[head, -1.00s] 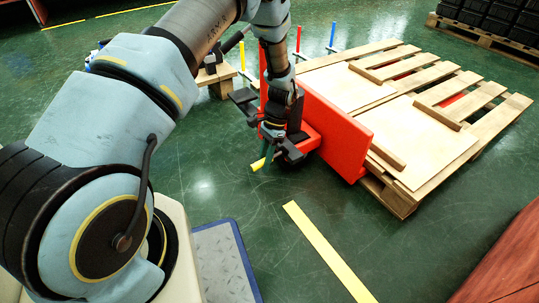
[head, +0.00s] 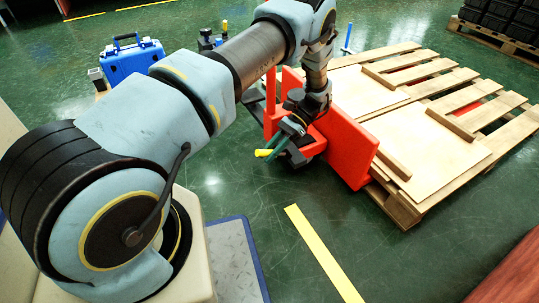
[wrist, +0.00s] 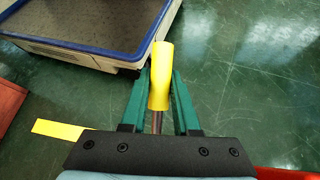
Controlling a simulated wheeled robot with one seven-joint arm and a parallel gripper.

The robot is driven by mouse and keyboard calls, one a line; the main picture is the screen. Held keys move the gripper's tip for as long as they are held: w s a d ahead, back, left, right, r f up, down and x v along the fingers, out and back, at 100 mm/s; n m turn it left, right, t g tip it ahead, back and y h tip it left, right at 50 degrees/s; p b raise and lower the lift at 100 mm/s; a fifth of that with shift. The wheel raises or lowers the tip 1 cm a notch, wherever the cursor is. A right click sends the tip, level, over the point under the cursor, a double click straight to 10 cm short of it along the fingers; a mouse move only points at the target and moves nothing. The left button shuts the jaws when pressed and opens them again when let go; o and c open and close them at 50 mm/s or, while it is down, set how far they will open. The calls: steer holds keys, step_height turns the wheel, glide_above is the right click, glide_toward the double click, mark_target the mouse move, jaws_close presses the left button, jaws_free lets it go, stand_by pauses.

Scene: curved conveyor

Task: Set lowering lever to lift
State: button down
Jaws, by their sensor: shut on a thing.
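The lowering lever (wrist: 161,78) has a yellow grip on a thin metal rod. In the wrist view it stands between the two green fingers of my gripper (wrist: 159,98), which are shut on it. In the head view the yellow grip (head: 262,153) shows at the green fingertips of my gripper (head: 272,151), in front of the red pallet jack (head: 347,150). The rod's lower end is hidden. My arm and wrist cover part of the jack.
The jack stands at the end of a wooden pallet (head: 404,212) carrying flat boards. A yellow floor strip (head: 322,252) crosses open green floor in front. A reddish-brown object (head: 505,262) is at lower right.

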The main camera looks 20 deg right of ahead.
stand_by(0.4)
steer(key=c, duration=0.7)
jaws_free()
steer(key=shift+o, duration=0.2)
steer(key=v, duration=1.1)
steer(key=shift+p, duration=0.4)
